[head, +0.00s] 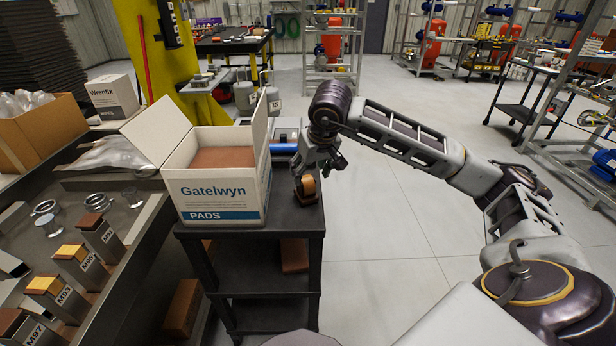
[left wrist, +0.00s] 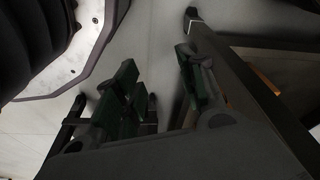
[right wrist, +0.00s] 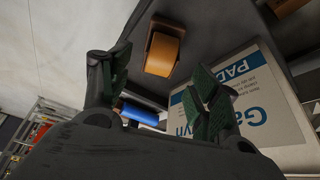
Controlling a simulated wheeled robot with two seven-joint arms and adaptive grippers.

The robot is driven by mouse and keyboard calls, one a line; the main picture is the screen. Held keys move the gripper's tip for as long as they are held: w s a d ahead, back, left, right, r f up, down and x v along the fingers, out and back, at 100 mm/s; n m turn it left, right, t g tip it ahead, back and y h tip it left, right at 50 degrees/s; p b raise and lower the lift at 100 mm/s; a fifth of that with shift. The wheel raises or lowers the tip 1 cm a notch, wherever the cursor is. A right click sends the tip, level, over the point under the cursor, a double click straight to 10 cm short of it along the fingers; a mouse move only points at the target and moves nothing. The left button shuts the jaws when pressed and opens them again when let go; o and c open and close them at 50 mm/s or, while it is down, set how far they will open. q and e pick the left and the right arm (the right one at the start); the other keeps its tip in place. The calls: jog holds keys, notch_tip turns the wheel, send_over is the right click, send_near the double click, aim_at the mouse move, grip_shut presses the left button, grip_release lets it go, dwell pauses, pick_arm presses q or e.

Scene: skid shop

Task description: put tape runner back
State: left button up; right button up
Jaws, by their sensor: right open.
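The tape runner, a small dark-framed piece with an orange-brown roll (head: 306,187), stands on the black cart top (head: 300,222) right of the Gatelwyn pads box (head: 222,190). It also shows in the right wrist view (right wrist: 163,52), beyond my fingertips. My right gripper (head: 320,168) is open and empty, pointing down just above and behind the tape runner in the head view. In the right wrist view its spread fingers (right wrist: 160,82) hold nothing. My left gripper (left wrist: 160,78) shows only in the left wrist view, with its fingers apart and nothing between them, low near a dark frame.
The open pads box fills much of the cart top. A blue roll (head: 284,148) lies behind the tape runner. The bench at left carries labelled blocks (head: 72,262), metal rings and a Wrenfix box (head: 112,95). Floor (head: 400,250) right of the cart is clear.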

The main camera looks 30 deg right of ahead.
pick_arm(q)
jog(key=shift+s+a+f, duration=0.15)
jog(key=shift+a+f, duration=0.1)
jog(key=shift+f, duration=0.25)
jog(key=shift+s+a+f, duration=0.1)
jog(key=shift+a+f, duration=0.1)
jog(key=shift+f, duration=0.3)
pick_arm(e)
jog(key=v, duration=0.5)
pick_arm(q)
jog(key=shift+s+f, duration=0.1)
jog(key=shift+s, duration=0.2)
jog(key=shift+s+a, duration=0.1)
jog(key=shift+s, duration=0.15)
pick_arm(e)
jog(key=shift+f, duration=0.1)
